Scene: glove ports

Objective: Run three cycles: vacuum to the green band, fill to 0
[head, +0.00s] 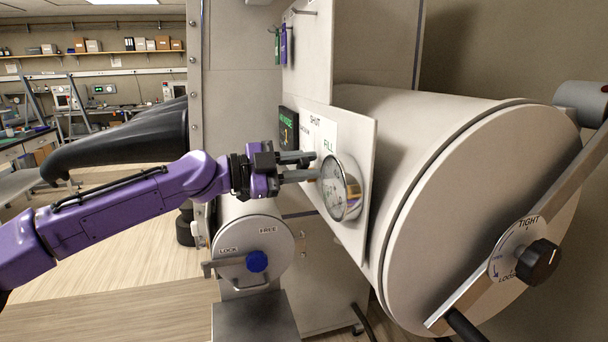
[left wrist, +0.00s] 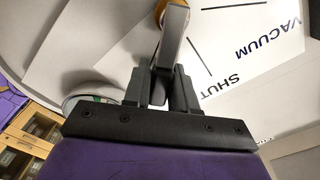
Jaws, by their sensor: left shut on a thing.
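My left gripper (head: 313,165) is at the valve panel (head: 361,143), left of the round pressure gauge (head: 341,188). In the left wrist view, its fingers (left wrist: 162,85) are shut on a grey valve lever (left wrist: 175,35) with a brass-coloured hub at the top edge. The words VACUUM and SHUT show there to the lever's right; SHUT and FILL show in the head view. I cannot tell which mark the lever points at. The gauge is seen at a slant, and its needle and green band cannot be read. A small dark display (head: 288,128) has green text and an orange digit. My right gripper is out of view.
The large antechamber door (head: 480,200) with its TIGHT/LOOSE knob (head: 538,262) fills the right. A smaller round door (head: 252,245) marked LOCK and FREE, with a blue knob, sits below my gripper. Black gloves (head: 120,142) stick out at left. The floor at lower left is clear.

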